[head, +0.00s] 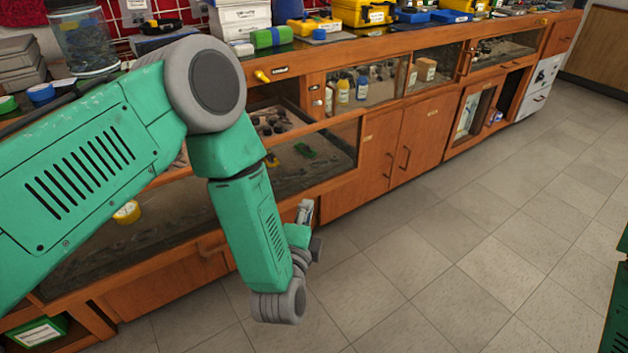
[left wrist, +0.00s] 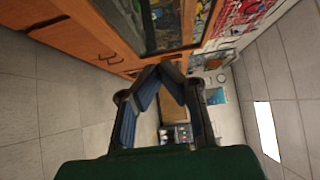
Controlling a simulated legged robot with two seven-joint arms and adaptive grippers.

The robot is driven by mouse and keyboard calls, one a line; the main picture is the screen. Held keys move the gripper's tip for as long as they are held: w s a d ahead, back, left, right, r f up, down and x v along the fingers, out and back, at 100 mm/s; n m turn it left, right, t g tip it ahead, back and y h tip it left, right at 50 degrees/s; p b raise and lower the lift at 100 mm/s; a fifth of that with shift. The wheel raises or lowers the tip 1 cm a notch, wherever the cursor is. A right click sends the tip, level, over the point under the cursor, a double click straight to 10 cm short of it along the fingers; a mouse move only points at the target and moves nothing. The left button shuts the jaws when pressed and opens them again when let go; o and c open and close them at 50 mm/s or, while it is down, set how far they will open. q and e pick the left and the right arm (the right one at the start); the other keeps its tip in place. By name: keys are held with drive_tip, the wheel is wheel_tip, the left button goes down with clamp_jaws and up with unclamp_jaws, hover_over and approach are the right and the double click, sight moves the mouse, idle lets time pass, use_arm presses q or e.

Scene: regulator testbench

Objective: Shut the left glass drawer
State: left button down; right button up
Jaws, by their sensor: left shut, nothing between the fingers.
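The left glass drawer (head: 344,136) stands pulled out from the wooden bench in the head view. Loose small parts, a green piece (head: 305,150) and a yellow roll (head: 127,212) show inside or behind its glass. My left arm crosses in front of it and hides much of its middle. My left gripper (head: 304,211) is low beside the drawer's front, near its right end; I cannot tell whether it touches. In the left wrist view, the blue-padded fingers of this gripper (left wrist: 160,70) meet at their tips, with nothing between them. My right gripper is out of view.
Closed wooden cupboard doors (head: 395,150) and another glass compartment with bottles (head: 362,87) lie to the right. Boxes and tools crowd the bench top. The tiled floor (head: 450,260) in front is clear. Part of my right arm shows at the right edge.

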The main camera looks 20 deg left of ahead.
use_arm(q)
drive_tip(key=b, duration=0.3)
approach(307, 166)
drive_tip(key=w+d, duration=0.3)
drive_tip(key=w, duration=0.2)
drive_tip(key=shift+w+a, duration=0.3)
drive_tip(key=shift+a, duration=0.25)
drive_tip(key=shift+w+a, duration=0.35)
drive_tip(key=shift+a, duration=0.25)
drive_tip(key=shift+w+a+b, duration=0.3)
drive_tip(key=shift+w+a, duration=0.1)
drive_tip(key=shift+a, duration=0.2)
drive_tip(key=shift+w+a, duration=0.1)
